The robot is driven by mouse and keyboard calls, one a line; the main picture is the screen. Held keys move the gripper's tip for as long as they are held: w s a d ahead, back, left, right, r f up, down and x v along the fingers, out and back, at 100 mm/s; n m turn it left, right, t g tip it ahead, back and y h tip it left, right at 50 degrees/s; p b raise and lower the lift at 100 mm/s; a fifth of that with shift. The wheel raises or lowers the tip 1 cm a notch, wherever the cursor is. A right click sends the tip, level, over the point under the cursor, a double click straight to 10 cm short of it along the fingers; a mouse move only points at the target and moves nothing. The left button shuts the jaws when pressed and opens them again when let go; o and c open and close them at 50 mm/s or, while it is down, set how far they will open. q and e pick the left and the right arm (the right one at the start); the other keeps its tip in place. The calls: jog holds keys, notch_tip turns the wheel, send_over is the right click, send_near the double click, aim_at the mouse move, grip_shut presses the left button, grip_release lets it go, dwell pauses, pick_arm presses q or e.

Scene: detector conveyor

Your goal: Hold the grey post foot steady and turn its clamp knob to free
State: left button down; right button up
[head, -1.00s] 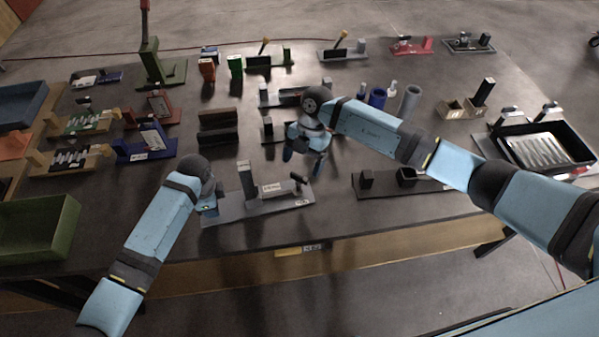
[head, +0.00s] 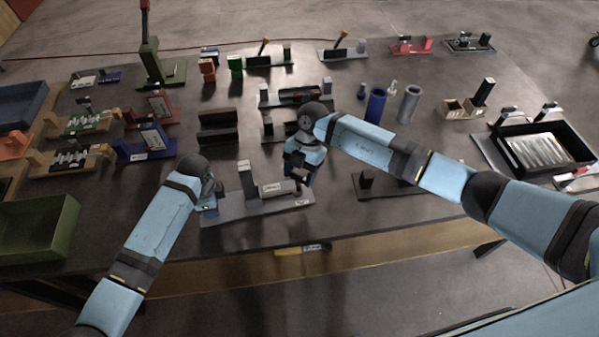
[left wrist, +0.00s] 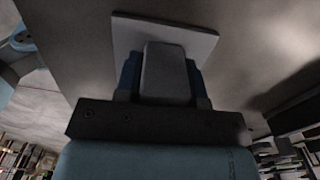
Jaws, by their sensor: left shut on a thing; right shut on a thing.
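The grey post foot (head: 262,205) lies flat near the table's front edge, with an upright post (head: 246,182) and a pale labelled block on its plate. Its dark clamp knob (head: 297,184) is at the right end, mostly covered by my right gripper (head: 299,179), which is shut on it from above. My left gripper (head: 210,202) is at the plate's left end. In the left wrist view, its blue fingers (left wrist: 163,82) are shut on a grey block (left wrist: 164,68) that stands against the grey plate (left wrist: 196,38). The fingertips are partly hidden in the head view.
A dark base with a short block (head: 366,182) lies to the right, partly under my right arm. Blue and grey cylinders (head: 376,105) stand behind that arm. A black tray (head: 541,148) is at the right, a green bin (head: 40,228) at the left.

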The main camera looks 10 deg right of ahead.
jog(key=n+h, duration=0.1)
jog(key=n, duration=0.1)
jog(key=n+g, duration=0.1)
jog(key=n, duration=0.2)
jog(key=shift+w+a+h, duration=0.1)
jog(key=shift+h, duration=0.3)
jog(key=shift+n+h, duration=0.7)
jog(key=shift+n, duration=1.2)
jog(key=o, duration=0.9)
jog(key=v, duration=1.2)
jog(key=shift+w+a, duration=0.1)
jog(key=shift+w, duration=0.05)
pick_arm(q)
jog(key=c, duration=0.6)
grip_release()
jog(key=shift+c, duration=0.2)
